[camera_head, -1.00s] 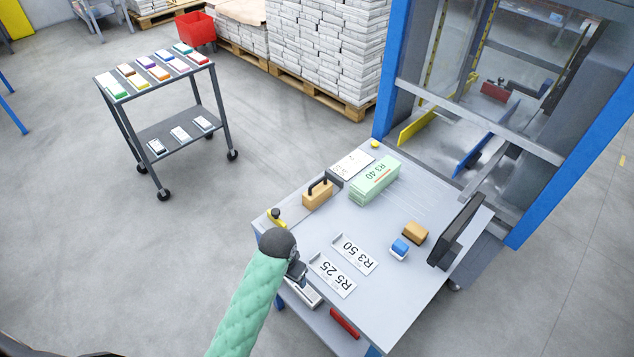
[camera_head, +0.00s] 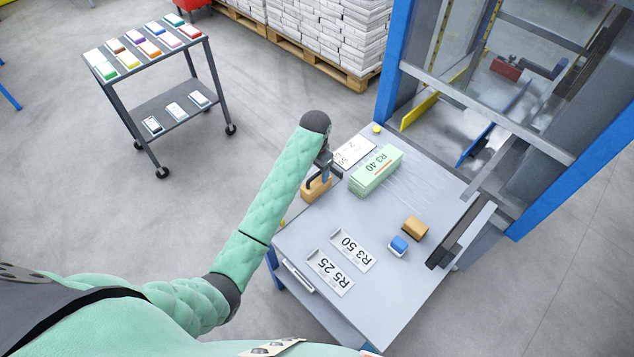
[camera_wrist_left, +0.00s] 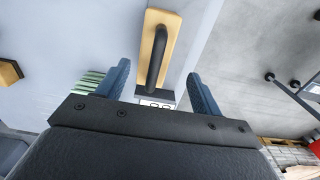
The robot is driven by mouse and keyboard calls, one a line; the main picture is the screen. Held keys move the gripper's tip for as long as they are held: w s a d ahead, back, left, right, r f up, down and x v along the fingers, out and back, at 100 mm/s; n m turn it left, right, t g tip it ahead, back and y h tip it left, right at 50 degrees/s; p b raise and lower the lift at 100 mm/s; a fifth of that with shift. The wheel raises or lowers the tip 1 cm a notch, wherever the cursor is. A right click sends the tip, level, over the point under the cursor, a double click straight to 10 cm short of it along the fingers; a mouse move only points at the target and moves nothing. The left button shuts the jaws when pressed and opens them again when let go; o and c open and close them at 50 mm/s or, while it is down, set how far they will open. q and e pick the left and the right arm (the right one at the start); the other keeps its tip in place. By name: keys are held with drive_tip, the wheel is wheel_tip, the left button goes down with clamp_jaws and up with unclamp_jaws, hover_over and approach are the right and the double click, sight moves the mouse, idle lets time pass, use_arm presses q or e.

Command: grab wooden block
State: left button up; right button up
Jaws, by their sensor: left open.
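A wooden block with a black handle (camera_head: 316,189) sits at the left edge of the grey table, partly hidden by my left gripper. My left gripper (camera_head: 325,163) is over this block with its fingers open. In the left wrist view, the block (camera_wrist_left: 176,26) and its dark handle show ahead, lined up with the gap between the two blue fingers (camera_wrist_left: 160,82). I cannot tell how far the fingers are from the handle. A smaller wooden block (camera_head: 415,228) lies at the right of the table, apart from my gripper. My right gripper is out of view.
A green bundle marked R3 40 (camera_head: 376,171) lies near the handled block. A blue-topped object (camera_head: 398,245) and label cards (camera_head: 331,272) are on the table (camera_head: 390,300). A dark screen (camera_head: 460,231) stands at the right edge. A cart (camera_head: 160,105) stands back left.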

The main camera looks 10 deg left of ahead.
sight(316, 181)
use_arm(q)
drive_tip(key=shift+s+f+p, duration=0.15)
drive_tip(key=shift+f+p, duration=0.15)
drive_tip(key=shift+f, duration=0.35)
drive_tip(key=shift+s+f, duration=0.1)
drive_tip(key=shift+f, duration=0.1)
drive_tip(key=shift+s+d+f+p, duration=0.1)
drive_tip(key=shift+f+p, duration=0.15)
drive_tip(key=shift+p, duration=0.35)
wheel_tip(316, 181, down, 3)
drive_tip(key=shift+s+d+p, duration=0.1)
drive_tip(key=shift+s+p, duration=0.05)
drive_tip(key=shift+p, duration=0.85)
drive_tip(key=shift+f, duration=0.8)
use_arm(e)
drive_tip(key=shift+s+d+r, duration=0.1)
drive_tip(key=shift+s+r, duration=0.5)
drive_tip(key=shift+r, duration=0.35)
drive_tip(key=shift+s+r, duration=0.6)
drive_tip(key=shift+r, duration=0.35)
use_arm(q)
drive_tip(key=shift+c, duration=0.3)
drive_tip(key=c, duration=1.2)
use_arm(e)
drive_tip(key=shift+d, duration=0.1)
use_arm(q)
drive_tip(key=shift+o, duration=0.2)
